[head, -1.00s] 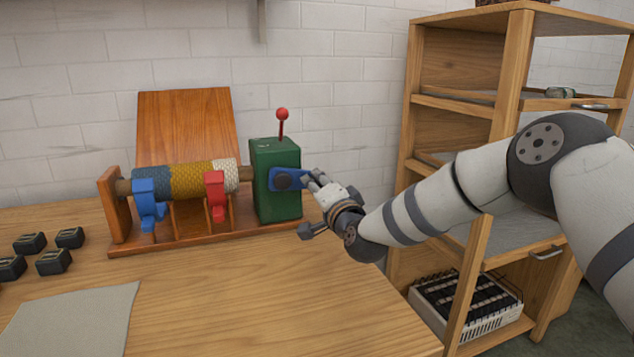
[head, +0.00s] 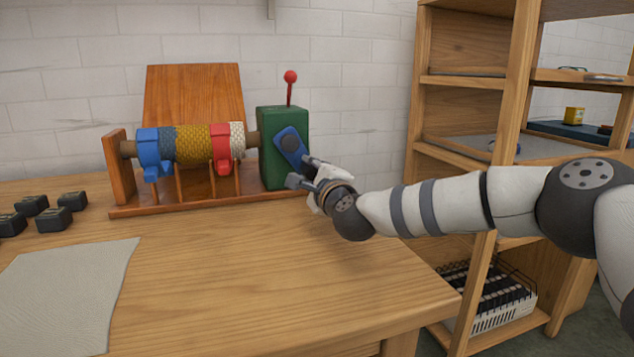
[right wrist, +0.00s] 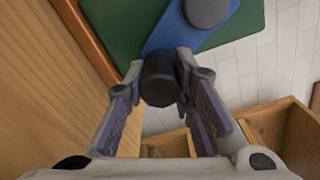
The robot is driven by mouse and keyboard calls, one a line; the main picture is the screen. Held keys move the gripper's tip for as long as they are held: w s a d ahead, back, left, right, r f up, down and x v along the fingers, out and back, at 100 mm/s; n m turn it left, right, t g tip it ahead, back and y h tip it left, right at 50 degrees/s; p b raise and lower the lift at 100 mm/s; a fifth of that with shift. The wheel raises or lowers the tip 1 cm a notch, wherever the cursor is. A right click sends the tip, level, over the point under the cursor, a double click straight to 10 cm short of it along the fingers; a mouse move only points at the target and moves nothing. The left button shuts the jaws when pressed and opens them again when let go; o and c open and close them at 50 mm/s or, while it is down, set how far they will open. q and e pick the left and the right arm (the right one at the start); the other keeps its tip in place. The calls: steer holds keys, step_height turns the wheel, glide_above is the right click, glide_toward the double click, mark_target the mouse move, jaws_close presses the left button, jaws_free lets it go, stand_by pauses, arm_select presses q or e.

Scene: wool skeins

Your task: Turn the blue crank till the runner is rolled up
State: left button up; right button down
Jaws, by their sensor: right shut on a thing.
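The blue crank (head: 291,146) is on the side of a green box (head: 272,118) and points down and to the right. My right gripper (head: 309,171) is shut on its dark handle, which also shows between the fingers in the right wrist view (right wrist: 159,80). The runner (head: 193,144), knitted in teal, mustard and cream bands, is around a wooden roller left of the box. A blue clamp (head: 150,152) and a red clamp (head: 221,148) cover parts of its front. How much of it hangs free is hidden. My left gripper is not in view.
A red-knobbed lever (head: 290,78) rises from the box. A wooden board (head: 195,90) leans behind the roller. Several dark blocks (head: 58,215) and a grey mat (head: 70,290) lie on the table's left. Open shelves (head: 462,130) stand right. The table's middle is clear.

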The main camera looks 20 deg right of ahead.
steer(key=shift+a+f+m+b, duration=0.15)
steer(key=shift+a+m+b, duration=0.35)
steer(key=shift+a+m, duration=0.1)
steer(key=c, duration=1.3)
jaws_free()
steer(key=shift+c, duration=0.2)
steer(key=shift+s, duration=0.2)
steer(key=s, duration=1.1)
steer(key=shift+s+d, duration=0.25)
steer(key=shift+s, duration=0.05)
